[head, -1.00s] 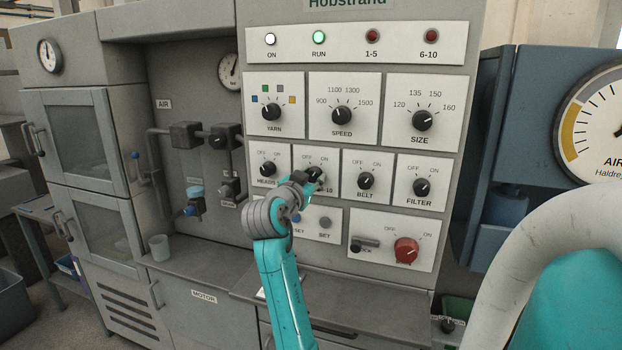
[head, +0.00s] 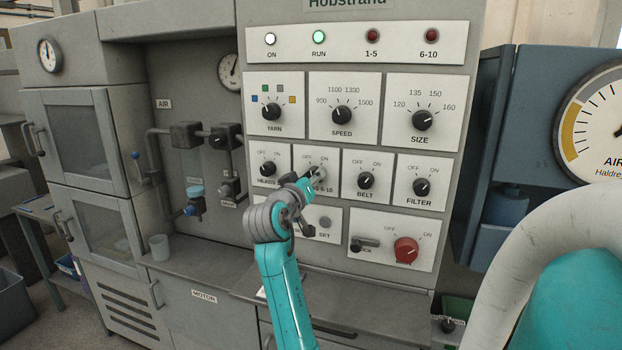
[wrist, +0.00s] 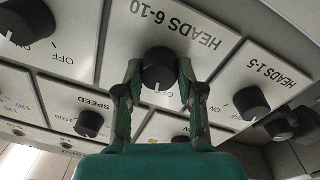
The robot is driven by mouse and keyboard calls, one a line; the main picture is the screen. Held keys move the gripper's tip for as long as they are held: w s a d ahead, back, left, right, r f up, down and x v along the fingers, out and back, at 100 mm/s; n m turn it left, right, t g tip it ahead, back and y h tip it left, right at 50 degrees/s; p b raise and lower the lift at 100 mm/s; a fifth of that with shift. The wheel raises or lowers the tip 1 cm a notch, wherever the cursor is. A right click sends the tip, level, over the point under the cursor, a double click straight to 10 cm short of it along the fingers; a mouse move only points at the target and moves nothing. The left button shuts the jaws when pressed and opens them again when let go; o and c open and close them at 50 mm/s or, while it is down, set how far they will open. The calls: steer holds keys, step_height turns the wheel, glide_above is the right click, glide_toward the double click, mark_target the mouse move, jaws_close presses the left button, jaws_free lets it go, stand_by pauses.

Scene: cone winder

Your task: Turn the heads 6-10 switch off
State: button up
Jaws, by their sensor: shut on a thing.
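The heads 6-10 switch is a black round knob (wrist: 160,68) on a white plate, seen upside down in the wrist view. My gripper (wrist: 159,78) has one finger on each side of this knob and is shut on it. The knob's white mark faces away from the HEADS 6-10 lettering, roughly toward the plate's top. In the head view my gripper (head: 316,178) is at the heads 6-10 plate (head: 325,151) and covers most of the knob and label.
The heads 1-5 knob (head: 267,169) and belt knob (head: 365,180) flank it closely. The speed knob (head: 341,115) is above. SET button (head: 325,222) and red switch (head: 406,250) are below. The 6-10 lamp (head: 431,36) looks dull red; the RUN lamp (head: 319,37) is green.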

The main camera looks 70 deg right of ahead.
steer(key=shift+n, duration=1.7)
steer(key=o, duration=1.1)
steer(key=shift+o, duration=0.2)
steer(key=a, duration=1.2)
steer(key=shift+s+f, duration=0.3)
steer(key=shift+f, duration=0.1)
